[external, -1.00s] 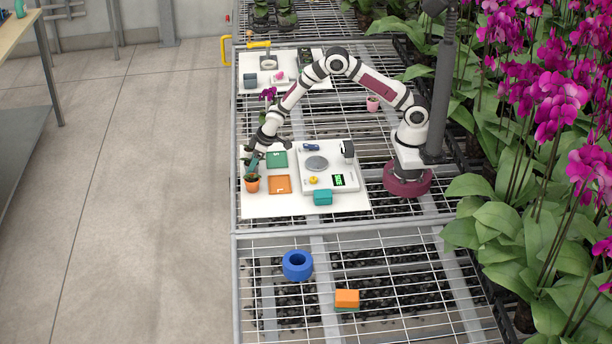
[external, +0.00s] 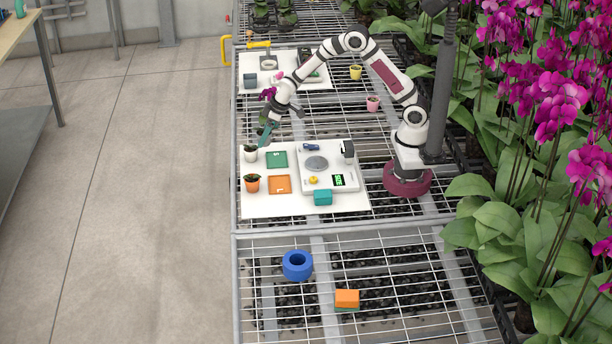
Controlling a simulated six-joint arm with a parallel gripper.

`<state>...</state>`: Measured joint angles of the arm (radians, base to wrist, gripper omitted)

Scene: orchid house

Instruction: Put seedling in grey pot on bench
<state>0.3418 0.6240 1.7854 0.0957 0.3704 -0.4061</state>
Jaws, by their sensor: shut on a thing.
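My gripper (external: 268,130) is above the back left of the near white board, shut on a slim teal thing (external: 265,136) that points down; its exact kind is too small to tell. Just below and left of it, a pale grey-white pot (external: 250,156) with a green plant stands on the board, apart from the gripper as far as I can tell. An orange pot (external: 252,186) with a green seedling (external: 251,177) stands in front of the pale pot. Which plant the task means, I cannot tell.
The near white board (external: 300,207) also bears a green square (external: 276,160), an orange square (external: 279,184), a scale (external: 345,170) and a teal box (external: 322,198). A yellow pot (external: 356,73) and a pink pot (external: 373,104) stand on the mesh bench.

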